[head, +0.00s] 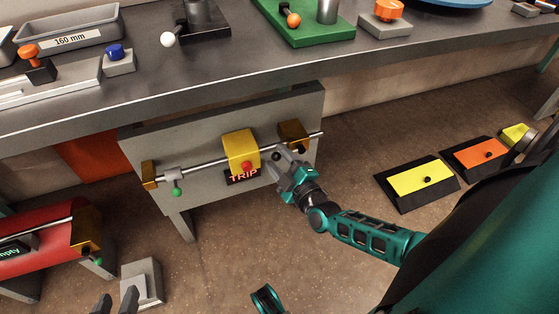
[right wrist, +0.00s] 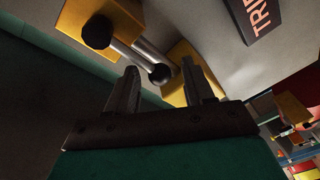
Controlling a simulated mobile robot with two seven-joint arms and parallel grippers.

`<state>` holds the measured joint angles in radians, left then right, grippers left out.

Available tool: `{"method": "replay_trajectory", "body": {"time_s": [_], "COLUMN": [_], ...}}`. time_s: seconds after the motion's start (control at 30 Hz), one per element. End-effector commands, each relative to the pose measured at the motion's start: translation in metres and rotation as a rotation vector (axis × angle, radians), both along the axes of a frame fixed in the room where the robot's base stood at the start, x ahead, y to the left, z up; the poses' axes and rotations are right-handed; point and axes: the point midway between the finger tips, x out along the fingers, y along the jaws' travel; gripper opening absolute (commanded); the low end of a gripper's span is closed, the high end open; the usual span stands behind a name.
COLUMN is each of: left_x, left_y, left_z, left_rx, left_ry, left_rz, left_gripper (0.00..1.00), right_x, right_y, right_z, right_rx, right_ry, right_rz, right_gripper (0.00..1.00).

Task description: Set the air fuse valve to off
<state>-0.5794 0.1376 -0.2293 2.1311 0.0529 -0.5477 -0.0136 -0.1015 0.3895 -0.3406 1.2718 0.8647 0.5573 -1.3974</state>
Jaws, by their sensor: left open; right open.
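A grey panel (head: 205,130) under the bench carries a metal pipe with a yellow box (head: 240,148), a red button (head: 246,166) and a lit TRIP sign (head: 243,177). A brass block (head: 293,134) sits at the pipe's right end. No label names the air fuse valve. My right gripper (head: 281,162) is open in front of the panel, right of the sign. In the right wrist view a dark ball knob (right wrist: 159,74) appears between its open fingers (right wrist: 160,88); contact cannot be told. My left gripper (head: 115,303) is open at the bottom left, partly cut off.
A small valve with a green knob (head: 177,191) hangs at the pipe's left. A grey block (head: 148,283) is by my left gripper. Yellow (head: 420,178) and orange (head: 480,154) pedals lie at the right. The bench edge overhangs the panel.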

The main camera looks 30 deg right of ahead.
Motion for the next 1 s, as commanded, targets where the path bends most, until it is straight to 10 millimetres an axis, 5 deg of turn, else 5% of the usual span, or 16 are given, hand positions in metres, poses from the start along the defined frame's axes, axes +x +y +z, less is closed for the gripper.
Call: {"method": "replay_trajectory", "body": {"time_s": [0.1,0.63,1.0], "left_x": [0.0001,-0.0011,-0.0008], "left_y": [0.0000,0.0018,0.0026], "left_z": [0.0001,-0.0046,-0.0045], "left_rx": [0.001,0.008,0.009], "left_ry": [0.000,0.008,0.007], "left_rz": [-0.001,-0.002,0.000], "left_gripper": [0.43,0.43,0.43], "right_x": [-0.0001,-0.0005,-0.0008], "right_y": [-0.0001,-0.0001,-0.0003], "right_z": [0.0002,-0.0001,-0.0011], "right_rx": [0.000,0.000,0.002], "right_ry": [0.000,0.000,0.003], "right_rz": [0.000,0.000,-0.001], "right_gripper": [0.52,0.01,0.00]}}
